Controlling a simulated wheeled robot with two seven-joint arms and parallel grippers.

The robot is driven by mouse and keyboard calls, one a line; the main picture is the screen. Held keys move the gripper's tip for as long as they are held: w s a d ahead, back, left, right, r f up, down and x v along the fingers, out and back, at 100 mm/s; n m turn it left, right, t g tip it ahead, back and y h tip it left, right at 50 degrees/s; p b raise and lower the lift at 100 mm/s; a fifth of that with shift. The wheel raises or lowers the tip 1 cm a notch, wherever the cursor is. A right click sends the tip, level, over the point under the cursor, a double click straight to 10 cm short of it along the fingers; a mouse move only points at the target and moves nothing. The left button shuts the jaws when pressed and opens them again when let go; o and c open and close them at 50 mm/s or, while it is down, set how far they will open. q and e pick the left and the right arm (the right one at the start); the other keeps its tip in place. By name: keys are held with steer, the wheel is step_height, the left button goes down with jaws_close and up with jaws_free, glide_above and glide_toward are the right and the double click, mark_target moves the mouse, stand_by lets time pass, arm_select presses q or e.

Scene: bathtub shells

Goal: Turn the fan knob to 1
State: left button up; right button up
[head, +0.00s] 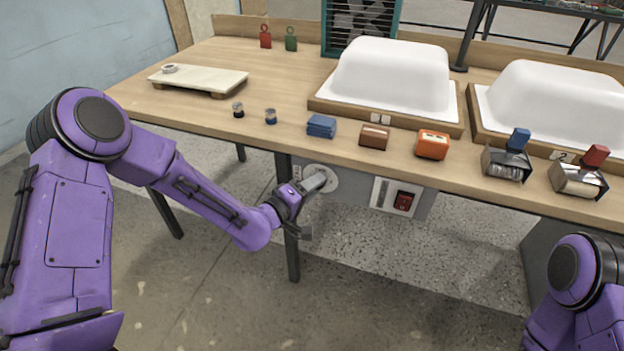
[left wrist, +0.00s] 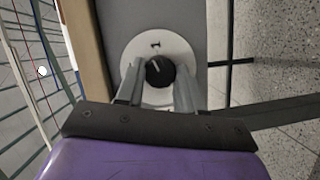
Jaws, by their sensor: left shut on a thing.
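The fan knob (left wrist: 160,71) is black and round, at the centre of a white round dial (left wrist: 156,48). The dial has a small dark mark above the knob in the left wrist view, too small to read surely. In the head view the dial (head: 333,182) is on the grey panel under the table's front edge, and the knob is hidden behind the fingers. My left gripper (head: 319,182) is at the dial, shut on the knob with one finger on each side; the fingers also show in the left wrist view (left wrist: 158,84). My right gripper is out of view.
A red rocker switch (head: 403,200) is on the panel right of the dial. The wooden table (head: 250,85) above bears white tub shells (head: 395,75), small blocks and a teal-framed box (head: 360,25). A dark table leg (head: 288,235) stands below, close to my left gripper.

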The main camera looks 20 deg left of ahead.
arm_select(q)
steer(key=shift+r+m+g+y+p, duration=0.1)
steer(key=shift+m+g+y+p, duration=0.6)
steer(key=shift+m+p, duration=0.85)
steer(key=shift+m, duration=0.25)
steer(key=o, duration=1)
steer(key=shift+o, duration=0.2)
steer(key=shift+s, duration=0.1)
steer(key=v, duration=1)
steer(key=shift+s, duration=0.25)
